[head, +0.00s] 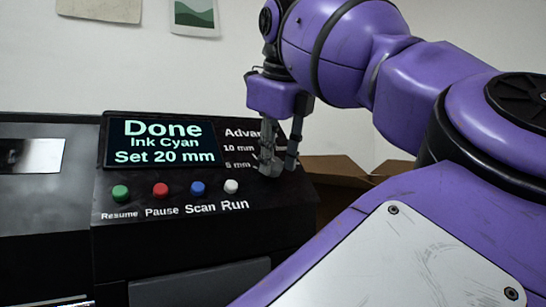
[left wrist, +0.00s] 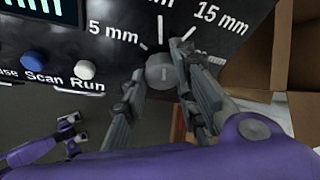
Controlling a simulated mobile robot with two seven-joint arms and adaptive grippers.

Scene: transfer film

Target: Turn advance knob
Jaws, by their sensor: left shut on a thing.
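The advance knob (left wrist: 160,72) is a round grey dial on the dark front panel, seen in the left wrist view between "5 mm" and "15 mm" marks. My left gripper (left wrist: 162,66) has its fingers on either side of the knob and is shut on it. In the head view my left gripper (head: 279,166) points down at the panel's right end, and its fingers hide the knob and part of the "Advance" scale. The screen (head: 160,143) reads "Done", "Ink Cyan", "Set 20 mm". My right gripper (left wrist: 78,130) shows small at lower left in the left wrist view, its fingers apart.
Green, red, blue and white buttons (head: 231,186) sit left of my left gripper, labelled Resume, Pause, Scan and Run. An open cardboard box (head: 335,168) stands right of the machine. My purple arm fills the right of the head view.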

